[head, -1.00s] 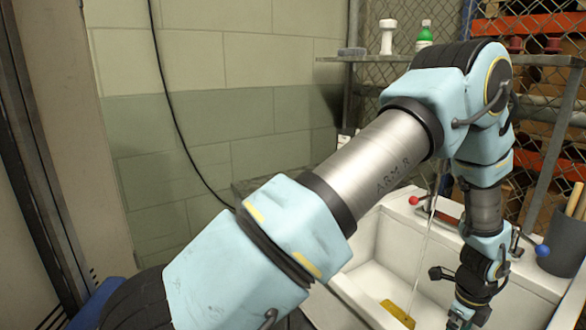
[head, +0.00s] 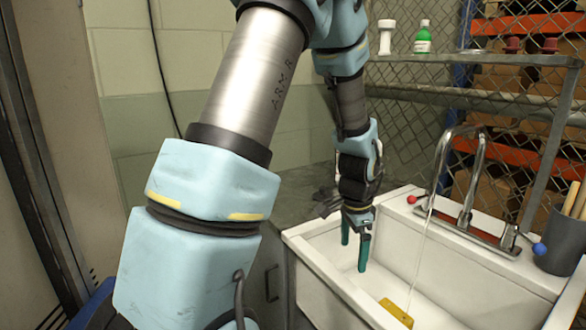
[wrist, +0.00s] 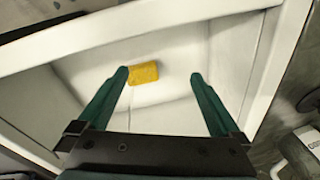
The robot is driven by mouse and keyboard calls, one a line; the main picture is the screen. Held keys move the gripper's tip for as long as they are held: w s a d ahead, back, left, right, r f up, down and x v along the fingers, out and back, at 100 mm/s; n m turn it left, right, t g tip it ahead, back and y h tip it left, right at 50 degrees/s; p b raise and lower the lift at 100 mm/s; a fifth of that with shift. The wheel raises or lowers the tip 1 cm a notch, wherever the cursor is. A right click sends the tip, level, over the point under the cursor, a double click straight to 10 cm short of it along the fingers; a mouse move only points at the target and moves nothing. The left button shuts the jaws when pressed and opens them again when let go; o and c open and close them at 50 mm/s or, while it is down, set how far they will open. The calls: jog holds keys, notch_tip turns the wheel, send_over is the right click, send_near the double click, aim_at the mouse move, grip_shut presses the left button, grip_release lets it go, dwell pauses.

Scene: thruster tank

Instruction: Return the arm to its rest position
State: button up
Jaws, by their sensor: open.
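My arm (head: 245,85) rises from the lower left of the head view and bends down at the top. My gripper (head: 354,255) hangs down over the left part of the white sink, its two green fingers apart and empty. In the wrist view my gripper (wrist: 160,75) shows both fingers spread, with nothing between them that it holds. A yellow sponge-like block (wrist: 144,73) appears beyond the fingertips, apart from them. The same yellow block (head: 396,312) lies in the sink basin in the head view.
The white sink (head: 325,275) has a tap (head: 465,165) with running water, a red and a blue knob. A dark pot (head: 561,240) stands at its right. A shelf (head: 480,58) holds a green bottle (head: 423,37) and a white container (head: 386,37).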

jog(key=s+a+r+n, duration=0.3)
jog(key=a+n, duration=0.4)
jog(key=a, duration=0.3)
jog(key=s+a+r+n, duration=0.4)
jog(key=a+n, duration=0.2)
jog(key=a, duration=0.5)
jog(key=shift+s+n, duration=0.15)
jog(key=shift+n, duration=0.25)
jog(key=shift+d+r, duration=0.1)
